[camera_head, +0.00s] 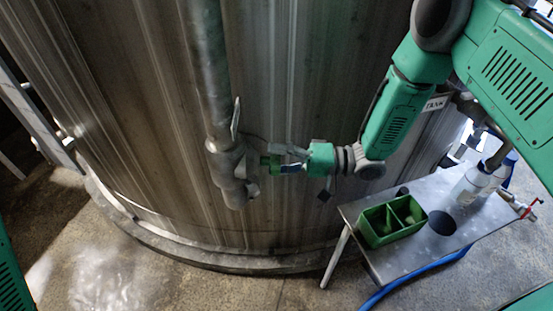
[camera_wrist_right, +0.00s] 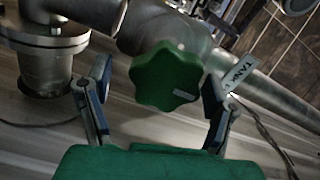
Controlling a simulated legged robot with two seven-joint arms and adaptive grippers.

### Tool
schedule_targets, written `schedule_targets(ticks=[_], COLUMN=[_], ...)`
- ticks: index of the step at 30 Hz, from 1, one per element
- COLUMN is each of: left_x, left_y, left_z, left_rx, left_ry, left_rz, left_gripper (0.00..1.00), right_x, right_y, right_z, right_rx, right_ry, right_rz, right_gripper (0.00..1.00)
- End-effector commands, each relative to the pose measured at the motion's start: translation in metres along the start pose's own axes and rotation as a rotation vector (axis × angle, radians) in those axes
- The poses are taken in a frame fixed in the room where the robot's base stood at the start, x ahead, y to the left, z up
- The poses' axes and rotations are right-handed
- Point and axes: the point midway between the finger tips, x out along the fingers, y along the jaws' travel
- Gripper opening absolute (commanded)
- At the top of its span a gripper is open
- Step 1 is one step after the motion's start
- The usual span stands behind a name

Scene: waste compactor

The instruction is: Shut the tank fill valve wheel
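The green lobed valve wheel (camera_wrist_right: 166,76) sits on a grey metal pipe fitting. In the right wrist view it lies between and a little beyond the two fingers of my right gripper (camera_wrist_right: 158,98), which are spread apart with a gap on both sides. In the head view the wheel (camera_head: 265,161) shows small beside the pipe, and my right gripper (camera_head: 284,160) reaches it from the right. The fingers partly hide the wheel there. My left gripper is not in view; only a green part of my body shows at the left edge.
A large steel tank (camera_head: 300,80) stands behind the vertical pipe (camera_head: 208,70). A metal table (camera_head: 385,264) at the lower right bears a green divided bin (camera_head: 392,221) and a white bottle (camera_head: 476,185). A blue hose (camera_head: 410,279) runs below it.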

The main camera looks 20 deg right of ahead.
Motion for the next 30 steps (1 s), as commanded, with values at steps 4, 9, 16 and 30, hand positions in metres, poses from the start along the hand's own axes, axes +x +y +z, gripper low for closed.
schedule_targets(ticks=[4,9,16,30], left_x=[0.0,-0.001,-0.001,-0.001], left_y=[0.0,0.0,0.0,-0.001], left_z=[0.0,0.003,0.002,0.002], left_rx=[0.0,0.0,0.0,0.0], left_ry=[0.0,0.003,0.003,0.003], left_rz=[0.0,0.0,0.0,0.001], left_gripper=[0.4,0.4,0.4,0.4], right_x=[-0.002,-0.012,-0.058,-0.118], right_y=[-0.002,-0.002,0.001,0.003], right_z=[0.001,0.001,-0.001,-0.002], right_rx=[-0.001,-0.002,0.001,0.002], right_ry=[-0.001,0.001,0.003,-0.002], right_rz=[-0.003,-0.003,-0.001,0.0], right_gripper=[0.76,0.76,0.76,0.76])
